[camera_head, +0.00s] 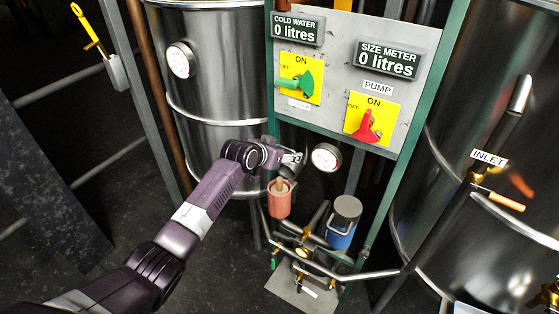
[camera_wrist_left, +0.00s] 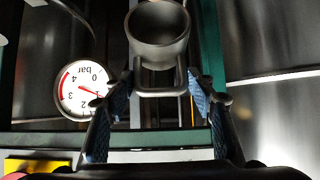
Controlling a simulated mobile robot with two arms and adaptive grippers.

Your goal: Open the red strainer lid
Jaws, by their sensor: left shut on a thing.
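The red strainer (camera_head: 280,203) stands low on the pipework, in front of the left steel tank. Its top looks open, with a pale brownish part showing inside. My left gripper (camera_head: 292,158) is just above it. In the left wrist view, my gripper's blue-padded fingers (camera_wrist_left: 160,88) are closed on the looped handle of a dark grey, cup-shaped lid (camera_wrist_left: 158,32). The lid's hollow side shows. In the head view the lid is small and partly hidden by the gripper; I cannot tell whether it touches the strainer. My right gripper is not in view.
A blue strainer (camera_head: 340,238) with a grey lid (camera_head: 348,208) stands to the right. A pressure gauge (camera_head: 326,157) is close beside my left gripper. The control panel (camera_head: 335,95) hangs above. Steel tanks (camera_head: 215,110) and pipes (camera_head: 365,273) crowd the space.

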